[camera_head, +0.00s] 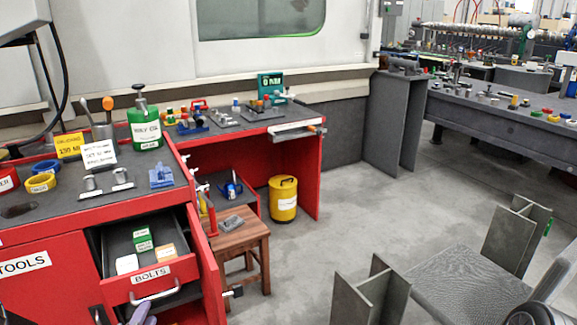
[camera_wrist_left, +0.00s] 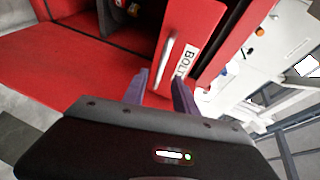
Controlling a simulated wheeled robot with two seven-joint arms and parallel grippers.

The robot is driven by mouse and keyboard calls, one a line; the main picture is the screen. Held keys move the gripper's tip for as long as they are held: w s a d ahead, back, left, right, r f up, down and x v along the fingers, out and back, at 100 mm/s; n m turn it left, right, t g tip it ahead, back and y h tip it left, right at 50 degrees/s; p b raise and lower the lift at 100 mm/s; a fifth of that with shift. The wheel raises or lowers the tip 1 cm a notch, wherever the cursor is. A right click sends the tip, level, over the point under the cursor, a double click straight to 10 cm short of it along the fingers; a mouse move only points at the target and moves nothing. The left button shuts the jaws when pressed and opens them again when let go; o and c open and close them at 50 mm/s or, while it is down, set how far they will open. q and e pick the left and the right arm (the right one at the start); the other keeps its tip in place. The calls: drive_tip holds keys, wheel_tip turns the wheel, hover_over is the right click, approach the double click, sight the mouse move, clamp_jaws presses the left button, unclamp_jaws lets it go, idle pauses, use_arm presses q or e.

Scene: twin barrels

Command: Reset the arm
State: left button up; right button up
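My left gripper (camera_head: 142,314) shows at the bottom edge of the head view, just below the silver handle (camera_head: 155,292) of the open red drawer (camera_head: 118,290) labelled BOLTS. In the left wrist view my left gripper (camera_wrist_left: 160,82) has its two purple-grey fingers apart, with nothing held between them. The drawer handle (camera_wrist_left: 168,60) shows between and beyond the fingertips there. I cannot tell whether a finger touches it. My right gripper is in neither view.
A red workbench (camera_head: 60,204) carries a green can (camera_head: 144,127) and several tools. A wooden stool (camera_head: 240,240) stands beside the open red cabinet door (camera_head: 206,270). A yellow canister (camera_head: 283,198) stands behind. Grey floor (camera_head: 350,215) is clear at centre; metal beams (camera_head: 372,290) stand at right.

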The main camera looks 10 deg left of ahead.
use_arm(q)
drive_tip(key=s+d+f+n+g+h, duration=0.2)
drive_tip(key=s+d+f+n+g, duration=0.15)
drive_tip(key=d+f+n, duration=0.45)
drive_tip(key=s+d+f+n+g+h, duration=0.2)
drive_tip(key=s+d+f+n+g, duration=0.15)
drive_tip(key=f+n, duration=0.45)
drive_tip(key=s+d+f+g+h, duration=0.1)
drive_tip(key=s+d+f+g, duration=0.2)
drive_tip(key=s+d, duration=0.3)
drive_tip(key=s+d+f+g+h, duration=0.2)
drive_tip(key=s+d+f, duration=0.15)
drive_tip(key=d, duration=0.45)
drive_tip(key=s+d+f+g+h, duration=0.1)
drive_tip(key=s+d+f+g, duration=0.25)
drive_tip(key=d, duration=0.45)
wheel_tip(320, 180, up, 19)
drive_tip(key=s+p, duration=0.1)
drive_tip(key=p, duration=1.8)
drive_tip(key=shift+d+t, duration=0.3)
drive_tip(key=shift+t, duration=0.15)
drive_tip(key=shift+s, duration=0.1)
